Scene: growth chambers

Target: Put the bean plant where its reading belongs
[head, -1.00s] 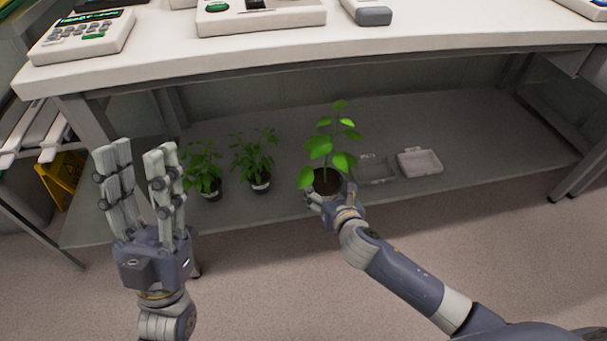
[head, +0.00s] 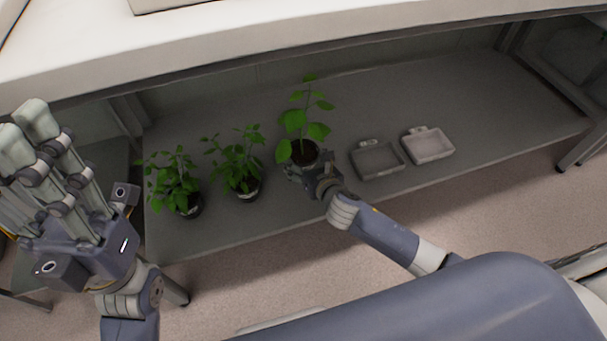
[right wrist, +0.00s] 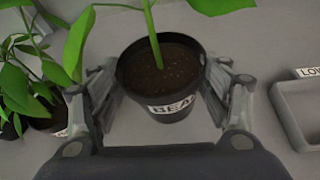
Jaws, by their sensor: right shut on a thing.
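The bean plant (head: 305,125) has broad bright leaves on one stem in a dark pot. My right gripper (head: 308,173) is shut on the pot, over the lower shelf. In the right wrist view the pot (right wrist: 160,78) sits between both fingers, upright, with a label starting "BEA". A dark grey tray (head: 377,160) and a lighter tray (head: 428,145) lie to the right of the plant. The near tray's tag in the right wrist view (right wrist: 300,110) begins "LO"; the rest is cut off. My left gripper (head: 50,165) is open and empty at the left.
Two bushier potted plants, one at the far left (head: 174,184) and one closer (head: 238,165), stand on the shelf (head: 480,95) left of the bean plant. The white bench top (head: 240,35) overhangs the shelf. The shelf right of the trays is clear.

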